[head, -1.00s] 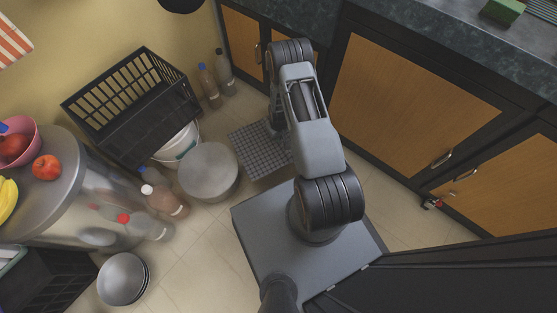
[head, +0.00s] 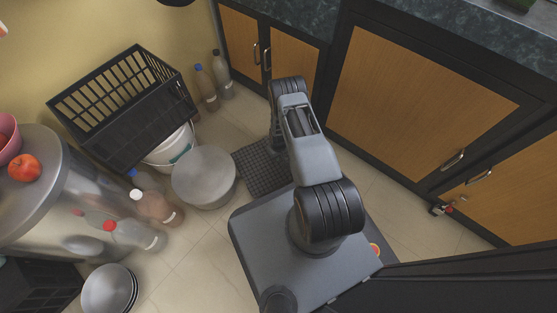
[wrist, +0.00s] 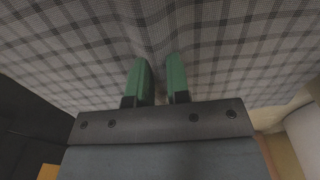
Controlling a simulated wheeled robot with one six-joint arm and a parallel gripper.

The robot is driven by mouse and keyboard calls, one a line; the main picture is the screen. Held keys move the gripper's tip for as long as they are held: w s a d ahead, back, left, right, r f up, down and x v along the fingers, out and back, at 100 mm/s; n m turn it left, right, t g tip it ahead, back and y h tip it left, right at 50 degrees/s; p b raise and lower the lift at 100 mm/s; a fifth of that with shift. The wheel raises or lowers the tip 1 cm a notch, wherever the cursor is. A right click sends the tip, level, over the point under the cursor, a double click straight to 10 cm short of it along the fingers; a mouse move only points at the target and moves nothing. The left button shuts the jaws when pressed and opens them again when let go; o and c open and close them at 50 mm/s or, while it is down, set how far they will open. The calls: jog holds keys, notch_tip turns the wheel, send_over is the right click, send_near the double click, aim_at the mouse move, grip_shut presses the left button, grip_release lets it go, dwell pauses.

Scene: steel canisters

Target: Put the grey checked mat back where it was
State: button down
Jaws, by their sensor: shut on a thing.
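The grey checked mat (head: 255,167) shows in the head view between the round grey steel canister (head: 204,177) and my base, partly hidden by my arm. In the wrist view the mat (wrist: 230,45) fills the upper part of the picture. My gripper (wrist: 158,80) has two green fingers, shut on the mat with a pucker of cloth between them. In the head view the fingers are hidden by my arm. I cannot tell how much of the mat touches the floor.
A black crate (head: 135,125) sits above a white bucket (head: 172,150) at left. Two more bottles (head: 206,88) stand by the wall. Cabinets (head: 420,90) line the right.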

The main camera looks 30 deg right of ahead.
notch_tip(320, 180, down, 3)
jog(key=shift+f+b, duration=0.2)
jog(key=shift+b, duration=0.45)
jog(key=shift+r, duration=0.1)
jog(key=c, duration=1.5)
grip_release()
jog(key=shift+f, duration=0.2)
jog(key=o, duration=0.4)
jog(key=shift+r, duration=0.1)
